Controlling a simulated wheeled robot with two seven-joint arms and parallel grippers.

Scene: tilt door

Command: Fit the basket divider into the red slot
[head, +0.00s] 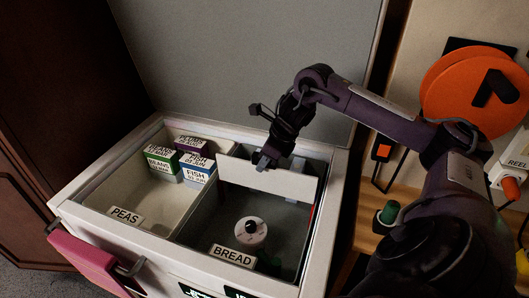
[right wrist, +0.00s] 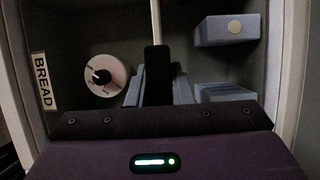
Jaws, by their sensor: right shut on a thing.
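The basket divider (head: 285,186) is a flat white panel. It stands roughly upright across the right compartment of the open white chest, near its back part. My right gripper (head: 266,161) is shut on the divider's top edge, left of its middle. A thin red strip (head: 311,217), probably the red slot, shows on the compartment's right inner wall, just below the divider's right end. I cannot tell whether the divider's ends touch the walls. In the right wrist view, the gripper's dark finger (right wrist: 157,75) points down into the compartment. My left gripper is not in view.
A round white item (head: 251,232) lies in front of the divider by the BREAD label (head: 233,256). The left compartment holds several labelled boxes (head: 195,165) and a PEAS label (head: 125,215). Blue boxes (right wrist: 225,31) show in the right wrist view. The raised lid (head: 240,60) stands behind.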

